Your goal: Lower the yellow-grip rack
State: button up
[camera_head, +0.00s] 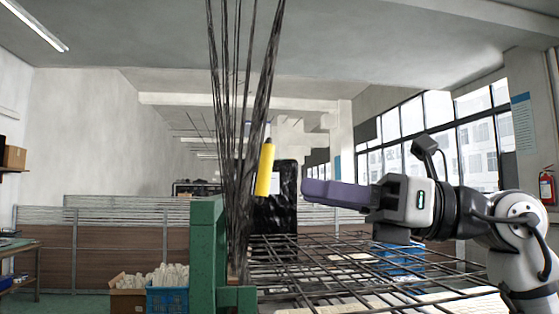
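The yellow grip (265,170) is a short upright bar, tilted slightly, on the near edge of a raised wire rack (240,90). This rack stands almost vertical, its dark wires seen nearly edge-on and running up out of the picture. My gripper (308,190) is just right of the yellow grip, with its purple fingers pointing left. A gap shows in the picture between the fingertips and the grip; the depth between them is unclear. The fingers overlap in side view, so their opening is hidden.
A green post (205,250) stands left of the raised rack. Horizontal wire racks (340,275) extend below my gripper to the right. A dark speckled panel (275,215) is behind the grip. A blue crate (167,300) and a cardboard box (127,297) sit lower left.

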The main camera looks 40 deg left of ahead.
aim_at(271, 170)
jog(key=w+d+r+m+t, duration=0.2)
jog(key=w+d+r+t, duration=0.1)
jog(key=d+t, duration=0.15)
jog(key=shift+t, duration=0.45)
jog(key=p+x, duration=0.4)
jog(key=x, duration=0.9)
jog(key=shift+w+r, duration=0.1)
jog(key=shift+w, duration=0.05)
jog(key=shift+a+p, duration=0.35)
jog(key=shift+a, duration=0.35)
grip_shut()
